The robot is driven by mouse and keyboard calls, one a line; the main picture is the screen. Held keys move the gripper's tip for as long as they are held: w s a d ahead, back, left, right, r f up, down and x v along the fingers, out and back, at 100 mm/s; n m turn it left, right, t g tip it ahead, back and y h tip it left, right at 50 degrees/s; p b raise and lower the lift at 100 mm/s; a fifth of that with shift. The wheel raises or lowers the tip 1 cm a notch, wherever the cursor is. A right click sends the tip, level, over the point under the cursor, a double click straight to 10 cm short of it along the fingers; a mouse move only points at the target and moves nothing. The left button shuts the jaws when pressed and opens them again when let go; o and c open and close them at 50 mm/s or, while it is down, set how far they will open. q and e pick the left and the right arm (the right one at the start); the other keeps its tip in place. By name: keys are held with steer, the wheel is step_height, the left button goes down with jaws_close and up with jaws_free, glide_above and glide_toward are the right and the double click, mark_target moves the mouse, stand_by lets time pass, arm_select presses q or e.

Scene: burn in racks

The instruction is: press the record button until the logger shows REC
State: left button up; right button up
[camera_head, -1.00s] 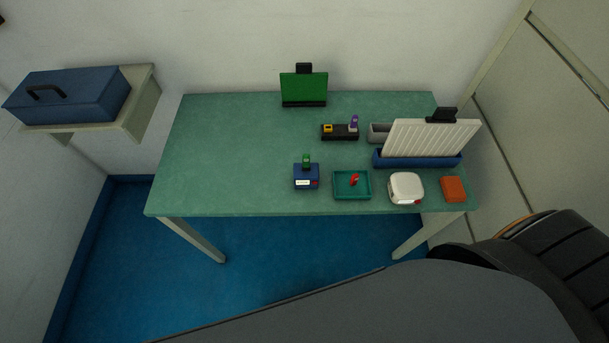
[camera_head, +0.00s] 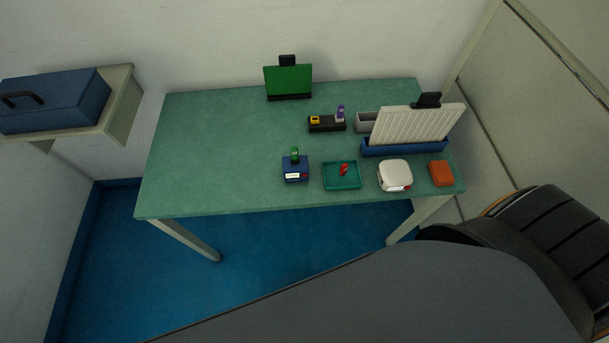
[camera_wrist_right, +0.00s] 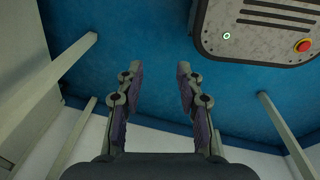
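On the green table (camera_head: 200,150) a small blue box (camera_head: 295,175) has a white label or display and a red spot on its front, with a green piece (camera_head: 294,155) on top. A white rounded device (camera_head: 394,174) with a red spot at its front edge stands to the right. I cannot tell which is the logger, and no REC text is readable. My right gripper (camera_wrist_right: 158,75) is open and empty in the right wrist view, above the blue floor. My left gripper is not in view.
A teal tray (camera_head: 327,186) holds a red item (camera_head: 344,169). An orange block (camera_head: 441,173), a blue rack (camera_head: 405,149) with white panels, a black holder (camera_head: 326,127) and a green panel (camera_head: 288,80) are on the table. A blue toolbox (camera_head: 55,100) sits on a wall shelf. The table's left half is clear.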

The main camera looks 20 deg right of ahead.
jaws_close()
steer(key=shift+d, duration=0.15)
stand_by(1.0)
